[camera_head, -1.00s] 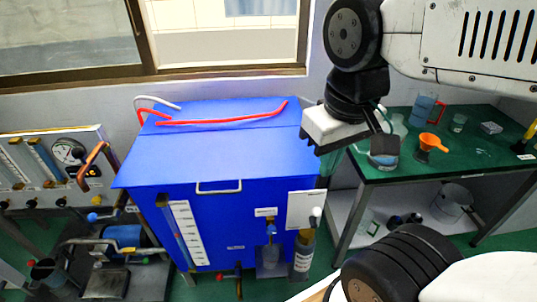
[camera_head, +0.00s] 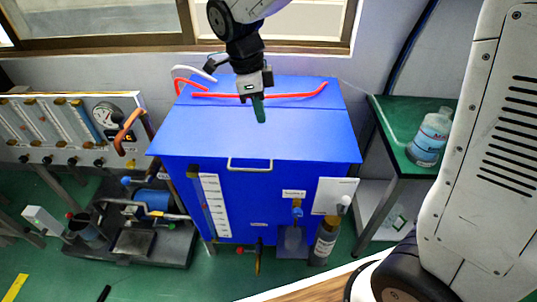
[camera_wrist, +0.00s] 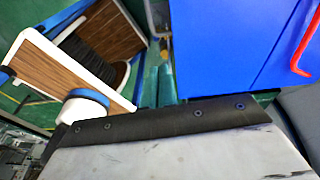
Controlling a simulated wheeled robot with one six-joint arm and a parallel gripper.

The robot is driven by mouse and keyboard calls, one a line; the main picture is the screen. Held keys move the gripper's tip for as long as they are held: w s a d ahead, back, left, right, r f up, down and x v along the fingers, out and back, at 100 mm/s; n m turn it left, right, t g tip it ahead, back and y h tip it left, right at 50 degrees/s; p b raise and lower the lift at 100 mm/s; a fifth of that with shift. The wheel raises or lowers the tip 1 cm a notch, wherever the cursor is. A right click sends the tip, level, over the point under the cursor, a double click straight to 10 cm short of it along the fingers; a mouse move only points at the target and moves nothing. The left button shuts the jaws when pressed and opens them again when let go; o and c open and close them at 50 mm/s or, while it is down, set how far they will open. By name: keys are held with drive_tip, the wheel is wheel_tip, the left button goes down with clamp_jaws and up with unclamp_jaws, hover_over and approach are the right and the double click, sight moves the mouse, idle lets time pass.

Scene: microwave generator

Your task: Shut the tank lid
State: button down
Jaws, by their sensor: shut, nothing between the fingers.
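The blue tank (camera_head: 235,212) stands against the wall under the window. Its blue lid (camera_head: 290,143) lies flat across the top, with no gap visible at the front edge. A metal handle (camera_head: 250,165) is at the middle of the front edge. My gripper (camera_head: 259,115) is shut and empty, pointing down over the rear part of the tank top, near the red hose. I cannot tell whether it touches the surface. In the wrist view a blue surface of the tank (camera_wrist: 220,45) fills the upper right.
A red hose (camera_head: 270,96) and a white hose (camera_head: 190,70) lie at the back of the tank top. A gauge panel (camera_head: 70,125) and pump equipment (camera_head: 150,205) stand at left. A green table (camera_head: 395,130) with a bottle (camera_head: 430,138) is at right.

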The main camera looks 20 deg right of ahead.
approach(272, 166)
drive_tip(key=shift+m, duration=0.3)
drive_tip(key=f, duration=0.4)
drive_tip(key=d+f, duration=0.1)
drive_tip(key=f, duration=0.1)
drive_tip(key=shift+s, duration=0.2)
